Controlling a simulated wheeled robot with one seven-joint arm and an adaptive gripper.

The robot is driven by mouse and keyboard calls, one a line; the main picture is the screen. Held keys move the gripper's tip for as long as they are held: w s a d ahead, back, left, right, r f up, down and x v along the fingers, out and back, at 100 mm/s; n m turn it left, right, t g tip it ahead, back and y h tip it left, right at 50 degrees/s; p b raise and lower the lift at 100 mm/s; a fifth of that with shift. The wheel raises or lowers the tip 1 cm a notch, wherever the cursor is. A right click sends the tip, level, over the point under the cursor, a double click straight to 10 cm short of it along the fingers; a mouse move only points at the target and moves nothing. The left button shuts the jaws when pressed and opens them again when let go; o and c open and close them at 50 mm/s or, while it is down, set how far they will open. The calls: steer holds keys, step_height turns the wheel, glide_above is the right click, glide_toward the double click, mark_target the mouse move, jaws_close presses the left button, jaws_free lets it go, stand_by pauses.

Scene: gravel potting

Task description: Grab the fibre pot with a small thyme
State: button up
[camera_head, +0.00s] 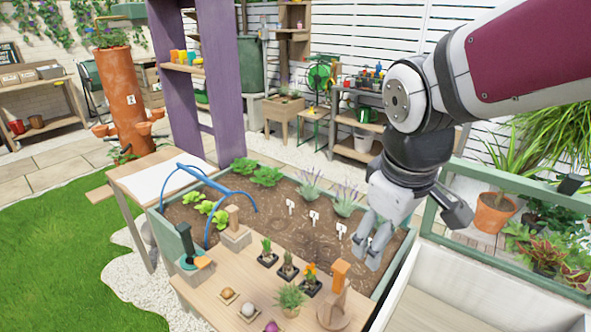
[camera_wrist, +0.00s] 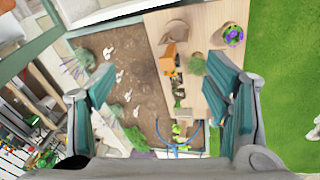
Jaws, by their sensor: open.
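The small thyme (camera_head: 290,296) is a bushy green plant near the front of the wooden table, and its pot (camera_head: 291,311) is small and tan below the leaves. In the wrist view the thyme (camera_wrist: 195,65) shows from above as a green tuft on the wood, up and right of the middle, and its leaves hide most of the pot. My gripper (camera_head: 369,250) is above the right part of the soil bed, up and to the right of the thyme and apart from it. In the wrist view my gripper (camera_wrist: 163,103) has its two fingers wide apart with nothing between them.

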steer(key=w+a+f+n+g, duration=0.1)
steer(key=w+a+f+n, duration=0.5)
steer(key=w+a+f, duration=0.15)
steer(key=n+g, duration=0.2)
steer(key=n, duration=0.3)
glide_toward(290, 294)
steer(key=shift+y, duration=0.4)
steer(key=f, duration=0.4)
steer(key=f+b, duration=0.1)
steer(key=f, duration=0.1)
steer(key=shift+s+d+f, duration=0.15)
steer(key=shift+s+d, duration=0.15)
steer(key=shift+s, duration=0.05)
steer(key=shift+w+d+f, duration=0.1)
steer(key=shift+w+f, duration=0.05)
steer(key=shift+f, duration=2.95)
steer(key=c, duration=1.3)
